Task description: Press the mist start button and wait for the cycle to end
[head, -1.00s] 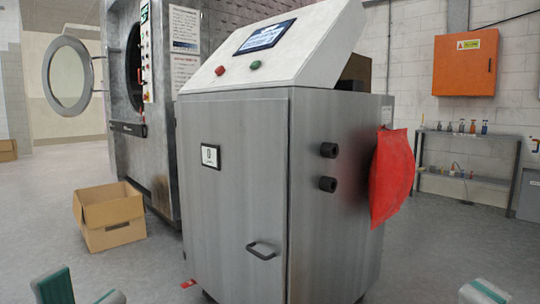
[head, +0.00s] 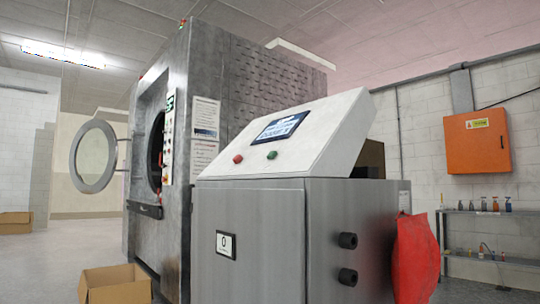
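A grey metal cabinet (head: 250,262) with a sloped white console (head: 325,125) stands in the middle of the head view. On the console are a red button (head: 238,159), a green button (head: 272,155) and a lit screen (head: 281,127) with small text that I cannot read. No mist label is readable at either button. Neither of my grippers is in the head view.
A large washer (head: 235,70) stands behind, its round glass door (head: 94,156) open. An open cardboard box (head: 118,290) sits on the floor at left. A red bag (head: 415,260) hangs on the cabinet's right side. Shelves with bottles (head: 490,238) stand at right.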

